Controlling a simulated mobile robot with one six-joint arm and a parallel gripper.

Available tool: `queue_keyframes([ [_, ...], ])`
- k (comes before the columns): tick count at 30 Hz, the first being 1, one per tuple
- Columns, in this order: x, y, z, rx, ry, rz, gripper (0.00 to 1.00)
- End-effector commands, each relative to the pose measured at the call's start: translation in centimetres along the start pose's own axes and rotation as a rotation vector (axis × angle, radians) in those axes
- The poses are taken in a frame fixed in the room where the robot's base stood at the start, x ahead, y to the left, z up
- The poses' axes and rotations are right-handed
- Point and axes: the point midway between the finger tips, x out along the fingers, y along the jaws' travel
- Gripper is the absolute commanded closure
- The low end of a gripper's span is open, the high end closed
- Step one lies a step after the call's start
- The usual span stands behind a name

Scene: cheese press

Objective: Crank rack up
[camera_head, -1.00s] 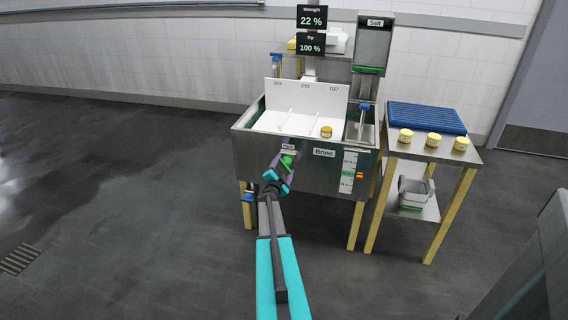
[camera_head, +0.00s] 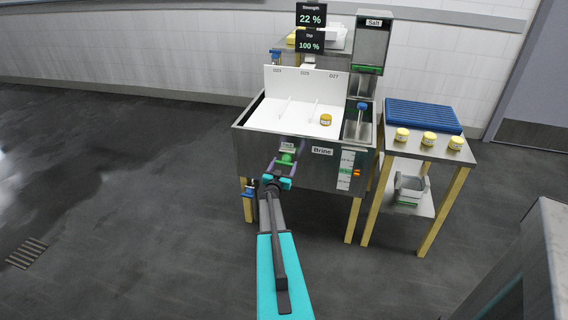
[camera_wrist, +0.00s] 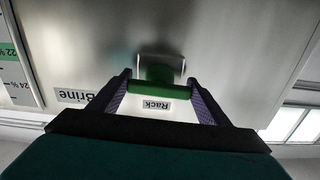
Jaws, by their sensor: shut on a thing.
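A green crank handle (camera_head: 287,159) sits on the front of the steel brine tank, by the Rack label (camera_head: 287,146). In the wrist view, the green crank grip (camera_wrist: 150,104) lies crosswise between my purple fingers, in front of a steel hub plate. My gripper (camera_head: 285,165) is shut on this grip; it also shows in the wrist view (camera_wrist: 160,100). The white rack (camera_head: 282,119) sits in the tank with upright dividers and a back panel marked D23, D25, D27. One yellow cheese (camera_head: 326,119) is at its right side.
The brine tank (camera_head: 250,150) has a gauge (camera_head: 346,170) at front right. Displays above read Strength 22 % and Dip 100 % (camera_head: 310,41). A side table (camera_head: 455,158) at right holds several yellow cheeses and a blue mat (camera_head: 423,115). Floor at left is clear.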

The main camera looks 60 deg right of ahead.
Motion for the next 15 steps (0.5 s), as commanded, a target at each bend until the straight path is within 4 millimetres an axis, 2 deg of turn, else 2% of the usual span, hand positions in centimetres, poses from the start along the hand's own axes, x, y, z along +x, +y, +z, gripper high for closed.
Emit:
queue_keyframes([
  [15, 0.15, 0.26, -0.16, -0.072, 0.003, 0.004, 0.52],
])
